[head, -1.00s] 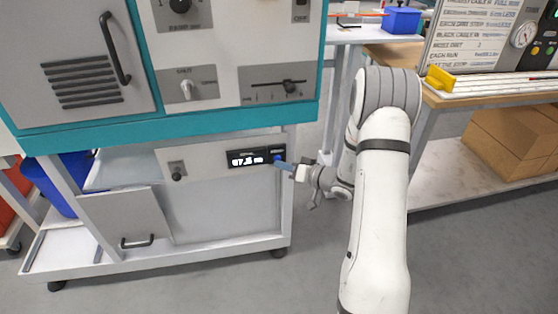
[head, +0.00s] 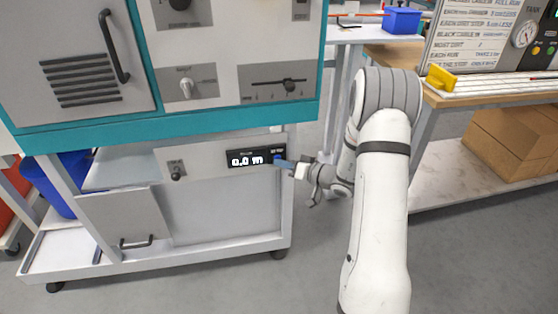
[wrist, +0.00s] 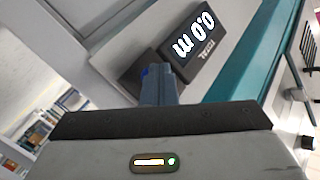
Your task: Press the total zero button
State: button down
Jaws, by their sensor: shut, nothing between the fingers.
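The total display (head: 243,159) sits on the light panel under the teal-trimmed cabinet and reads 0.0 m. It also shows in the wrist view (wrist: 192,36), rotated. A blue button (head: 277,156) is just right of the display, mostly covered by my fingertips; a sliver of blue shows in the wrist view (wrist: 145,73). My gripper (head: 283,163) is shut and empty, with its blue-grey fingertips against or very close to the button. The fingers also show in the wrist view (wrist: 157,82). Exact contact depth is hidden.
A dark knob (head: 176,171) is on the same panel to the left. The cabinet (head: 170,133) overhangs above, with a switch and a slider. A grey flap with a handle (head: 136,243) hangs below. A workbench (head: 440,101) stands at right; open floor lies between.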

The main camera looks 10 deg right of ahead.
jog(key=shift+s+b, duration=0.8)
jog(key=shift+s, duration=0.15)
jog(key=s+b, duration=0.3)
jog(key=s, duration=0.1)
jog(key=shift+s, duration=0.35)
dwell(0.5)
